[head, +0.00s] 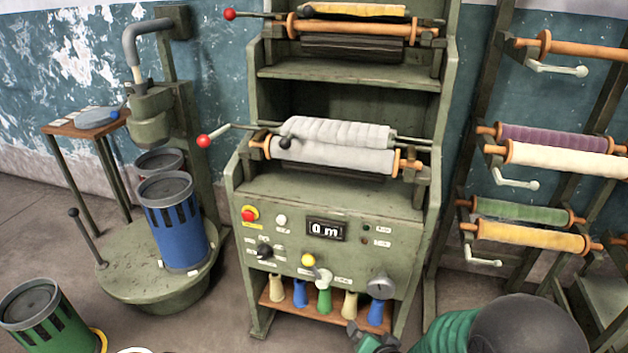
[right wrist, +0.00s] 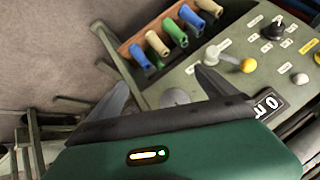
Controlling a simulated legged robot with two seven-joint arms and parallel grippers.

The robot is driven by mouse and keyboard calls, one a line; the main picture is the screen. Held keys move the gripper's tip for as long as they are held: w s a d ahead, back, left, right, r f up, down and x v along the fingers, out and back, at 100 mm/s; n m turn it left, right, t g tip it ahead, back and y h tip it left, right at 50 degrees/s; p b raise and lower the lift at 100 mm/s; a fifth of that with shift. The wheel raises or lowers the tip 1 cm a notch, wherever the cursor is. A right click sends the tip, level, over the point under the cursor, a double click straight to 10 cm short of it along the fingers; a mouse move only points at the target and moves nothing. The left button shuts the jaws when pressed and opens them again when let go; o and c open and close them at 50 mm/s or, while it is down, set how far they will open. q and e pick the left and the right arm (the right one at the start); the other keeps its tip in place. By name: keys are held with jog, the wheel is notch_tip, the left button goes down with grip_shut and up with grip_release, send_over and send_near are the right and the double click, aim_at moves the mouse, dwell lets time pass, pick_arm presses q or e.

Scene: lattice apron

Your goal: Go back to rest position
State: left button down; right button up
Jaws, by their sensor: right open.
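My right gripper (head: 370,335) is at the bottom edge of the head view, in front of the machine's lower right corner. In the right wrist view its two dark fingers (right wrist: 161,78) are spread apart with nothing held between them. A round grey dial (right wrist: 175,97) on the panel shows between and beyond the fingers; it also shows in the head view (head: 380,288). I cannot tell the exact gap to the dial, but no grip on it shows. My left gripper is not in view.
The green machine (head: 285,228) has a display reading 0 m, a yellow-ball lever (head: 308,260) and a shelf of coloured cones (head: 324,298). A blue bin (head: 175,225) stands on a round base at left. A green bin (head: 45,318) is at front left. Roll racks stand right.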

jog(key=s+d+r+n+g, duration=0.2)
jog(key=s+d+n+g, duration=0.1)
jog(key=s, duration=0.5)
jog(key=s+d+r+n+g, duration=0.3)
jog(key=s+n+g, duration=0.1)
jog(key=s, duration=0.4)
jog(key=w+p+v, duration=0.2)
jog(key=p+v, duration=1.1)
jog(key=p, duration=0.1)
jog(key=w+a+r+p+v, duration=0.1)
jog(key=w+p+v, duration=0.2)
jog(key=p+v, duration=1)
jog(key=shift+w+a+r+p, duration=0.3)
jog(key=shift+p, duration=0.1)
